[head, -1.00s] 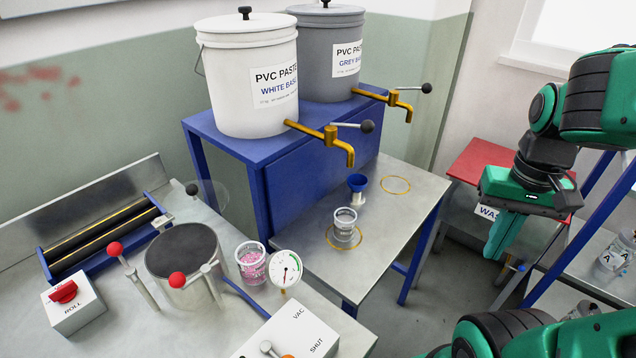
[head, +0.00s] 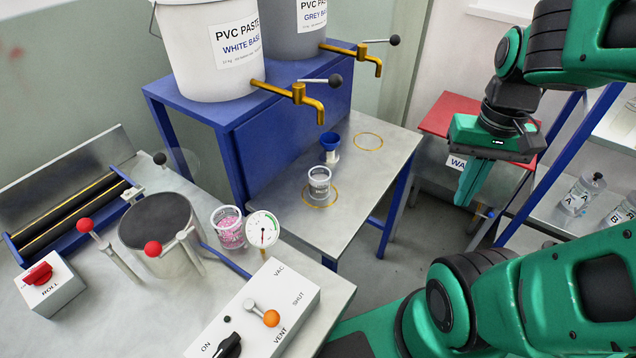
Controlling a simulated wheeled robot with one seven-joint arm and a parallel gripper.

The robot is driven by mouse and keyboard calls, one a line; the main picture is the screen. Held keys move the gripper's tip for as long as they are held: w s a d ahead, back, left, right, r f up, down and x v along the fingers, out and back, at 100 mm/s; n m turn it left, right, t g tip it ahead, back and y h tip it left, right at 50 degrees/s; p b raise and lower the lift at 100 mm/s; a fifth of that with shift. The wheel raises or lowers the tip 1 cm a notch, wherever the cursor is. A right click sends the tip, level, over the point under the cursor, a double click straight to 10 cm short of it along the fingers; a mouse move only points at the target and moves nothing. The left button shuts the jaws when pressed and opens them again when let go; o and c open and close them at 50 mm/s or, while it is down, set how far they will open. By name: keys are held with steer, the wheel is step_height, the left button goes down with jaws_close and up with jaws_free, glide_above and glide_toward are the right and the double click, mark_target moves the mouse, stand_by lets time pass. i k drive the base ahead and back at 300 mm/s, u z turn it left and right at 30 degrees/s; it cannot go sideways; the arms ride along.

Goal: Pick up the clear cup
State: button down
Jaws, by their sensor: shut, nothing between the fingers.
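A clear cup (head: 319,183) with grey print stands upright on the metal table, at the yellow ring (head: 322,205) below the white bucket's brass tap. A second see-through cup (head: 229,228) with pink contents stands on the bench by the dial gauge. My gripper (head: 466,196) is shut and empty. It points down in the air, well to the right of the clear cup, and appears in front of the red table.
The white-base tap (head: 305,97) hangs above the cup's area. A blue funnel-like piece (head: 330,142) stands just behind the cup. A vacuum gauge (head: 263,230) and valve box (head: 257,312) are in front. Labelled bottles (head: 582,193) are on the right shelf.

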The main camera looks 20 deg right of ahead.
mark_target(319, 176)
steer(key=z, duration=0.2)
steer(key=k, duration=0.9)
steer(key=u, duration=0.2)
